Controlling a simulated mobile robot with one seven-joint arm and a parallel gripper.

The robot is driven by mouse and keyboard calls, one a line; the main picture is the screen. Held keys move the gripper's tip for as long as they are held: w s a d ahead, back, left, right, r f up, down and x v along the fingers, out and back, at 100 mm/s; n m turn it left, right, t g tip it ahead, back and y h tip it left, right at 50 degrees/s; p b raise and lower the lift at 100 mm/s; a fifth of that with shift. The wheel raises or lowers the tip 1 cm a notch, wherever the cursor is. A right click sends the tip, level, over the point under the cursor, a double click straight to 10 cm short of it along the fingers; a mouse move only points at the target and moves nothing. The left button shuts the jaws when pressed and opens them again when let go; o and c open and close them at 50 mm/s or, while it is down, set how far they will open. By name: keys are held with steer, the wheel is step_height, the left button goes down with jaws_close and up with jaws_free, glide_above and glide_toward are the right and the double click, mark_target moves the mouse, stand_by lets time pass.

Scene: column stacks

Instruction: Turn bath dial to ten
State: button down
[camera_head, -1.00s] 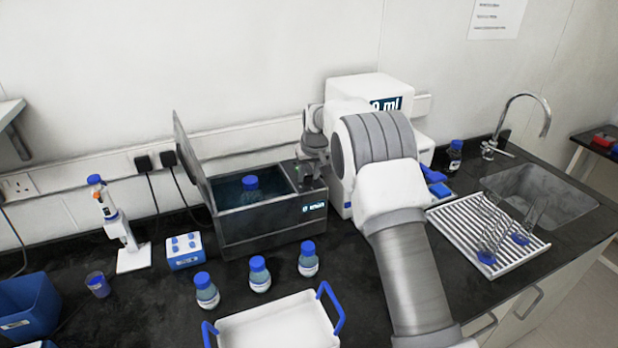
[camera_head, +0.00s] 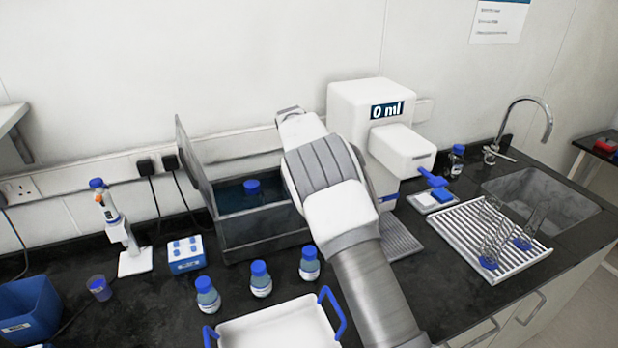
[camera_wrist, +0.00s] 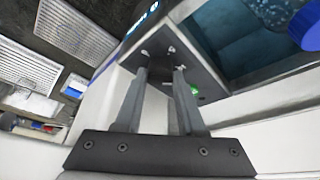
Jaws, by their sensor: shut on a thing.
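The dark water bath (camera_head: 265,240) stands at the back with its lid (camera_head: 192,165) raised. A bottle with a blue cap (camera_head: 252,186) is in its water. My gripper is hidden behind my arm in the head view. In the wrist view, my gripper (camera_wrist: 160,72) reaches the bath's control panel (camera_wrist: 195,65), its two fingers a narrow gap apart around the dial. The fingers hide most of the dial, and its setting cannot be read. A green light (camera_wrist: 194,91) glows on the panel beside the fingers.
A white dispenser (camera_head: 345,105) reading 0 ml stands right of my arm. Several blue-capped bottles, including one (camera_head: 260,278), stand before the bath. A white tray (camera_head: 280,330) lies in front, a drying rack (camera_head: 465,245) and sink (camera_head: 540,195) at right.

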stand_by(0.3)
steer(key=c, duration=0.5)
jaws_free()
steer(key=shift+r, duration=0.1)
steer(key=b+v, duration=0.1)
steer(key=v, duration=1.6)
steer(key=shift+s+a+b, duration=0.1)
steer(key=shift+a+b, duration=0.15)
steer(key=shift+b, duration=0.15)
